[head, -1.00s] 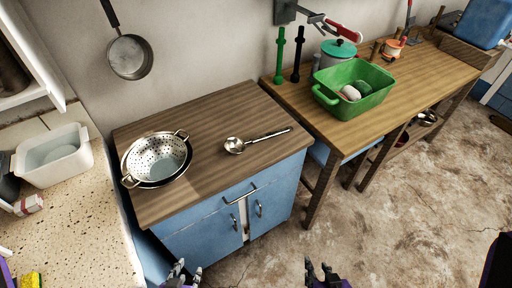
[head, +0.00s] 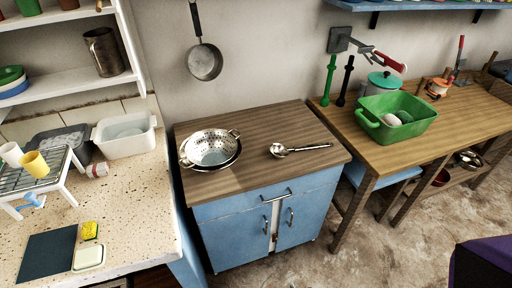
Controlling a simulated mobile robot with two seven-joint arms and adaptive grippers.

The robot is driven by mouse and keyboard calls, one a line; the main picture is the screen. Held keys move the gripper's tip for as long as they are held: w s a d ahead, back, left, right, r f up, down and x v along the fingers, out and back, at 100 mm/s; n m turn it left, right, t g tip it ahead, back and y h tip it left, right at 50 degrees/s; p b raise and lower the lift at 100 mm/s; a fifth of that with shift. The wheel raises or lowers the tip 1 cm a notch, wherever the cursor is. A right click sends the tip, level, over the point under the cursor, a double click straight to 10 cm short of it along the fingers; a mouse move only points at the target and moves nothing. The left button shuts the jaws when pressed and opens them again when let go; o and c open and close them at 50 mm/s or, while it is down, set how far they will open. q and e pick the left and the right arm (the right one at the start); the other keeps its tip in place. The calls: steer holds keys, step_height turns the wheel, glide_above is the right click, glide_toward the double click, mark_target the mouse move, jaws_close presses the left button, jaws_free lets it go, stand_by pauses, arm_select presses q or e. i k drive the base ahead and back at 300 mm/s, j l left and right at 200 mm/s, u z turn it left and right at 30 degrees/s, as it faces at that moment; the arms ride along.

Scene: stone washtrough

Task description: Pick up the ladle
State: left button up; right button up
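The ladle (head: 281,150) is shiny metal and lies on the wooden top of the blue cabinet (head: 250,120), right of the colander. Its bowl is at the left and its handle runs right, near the cabinet's right side. Neither of my grippers shows in the head view now. Nothing touches the ladle.
A metal colander (head: 212,147) stands left of the ladle. A stone counter (head: 130,215) with a white tub (head: 126,136) and a dish rack (head: 40,178) is at the left. A wooden table (head: 400,153) with a green basin (head: 397,115) is at the right. Floor is clear in front.

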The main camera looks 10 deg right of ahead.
mark_target(277, 150)
steer(key=l+u, duration=0.1)
steer(key=u, duration=1.65)
steer(key=k+l, duration=0.2)
steer(key=l, duration=0.2)
steer(key=k+l, duration=0.2)
steer(key=l, duration=0.2)
steer(key=k+l+u, duration=0.1)
steer(key=l, duration=0.3)
steer(key=k+l, duration=0.25)
steer(key=l, duration=0.15)
steer(key=k+l, duration=0.2)
steer(key=l, duration=0.15)
